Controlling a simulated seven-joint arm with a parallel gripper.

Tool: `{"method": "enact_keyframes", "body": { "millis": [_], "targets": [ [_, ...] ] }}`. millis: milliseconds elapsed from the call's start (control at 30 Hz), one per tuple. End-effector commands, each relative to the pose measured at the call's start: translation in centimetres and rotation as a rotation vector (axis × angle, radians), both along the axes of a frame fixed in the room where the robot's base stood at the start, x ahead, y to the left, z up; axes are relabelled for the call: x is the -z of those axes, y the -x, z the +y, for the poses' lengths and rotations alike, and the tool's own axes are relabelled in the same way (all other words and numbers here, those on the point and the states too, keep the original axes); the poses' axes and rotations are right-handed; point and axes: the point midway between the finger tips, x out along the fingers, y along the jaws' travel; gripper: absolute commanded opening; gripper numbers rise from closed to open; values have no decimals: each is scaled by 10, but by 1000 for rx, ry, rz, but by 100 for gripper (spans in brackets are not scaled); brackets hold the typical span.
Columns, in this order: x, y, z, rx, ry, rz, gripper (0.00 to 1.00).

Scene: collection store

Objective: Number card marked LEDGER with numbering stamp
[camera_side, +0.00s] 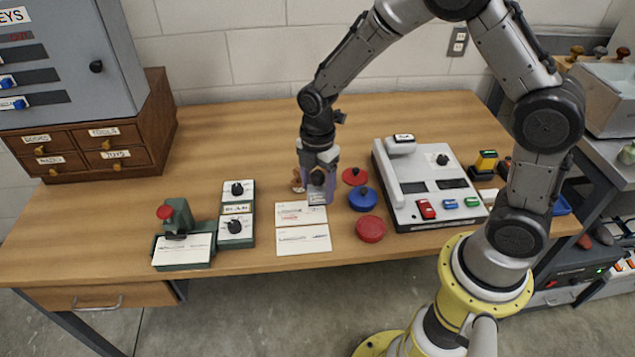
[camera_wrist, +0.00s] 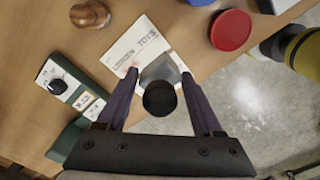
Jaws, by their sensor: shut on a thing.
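My gripper (camera_side: 318,190) is shut on a small stamp with a grey body and a round black knob (camera_wrist: 160,98). In the side view it is over the right end of the upper white card (camera_side: 291,214). That card shows red marks; a white card (camera_wrist: 138,45) under the stamp has lettering that looks like TOYS or TOOLS. I cannot tell whether the stamp touches it. A second card (camera_side: 303,239) lies in front. A third card (camera_side: 182,249) lies in a green press with a red knob (camera_side: 165,212). I cannot read LEDGER on any card.
Beside the cards is a green-based box with two black dials (camera_side: 237,208). To the right are a blue pad (camera_side: 362,199), two red pads (camera_side: 370,229) (camera_side: 354,176) and a grey console (camera_side: 430,190). A brown wooden knob (camera_wrist: 90,13) is close by. Wooden drawers (camera_side: 85,150) stand at left.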

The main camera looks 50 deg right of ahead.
Motion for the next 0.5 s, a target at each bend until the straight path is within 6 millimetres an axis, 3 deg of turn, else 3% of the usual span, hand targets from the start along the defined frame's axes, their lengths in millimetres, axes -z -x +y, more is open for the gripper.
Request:
{"method": "enact_keyframes", "body": {
  "millis": [500],
  "targets": [
    [48, -6, -7, 1, 0, 1, 28]
  ]
}}
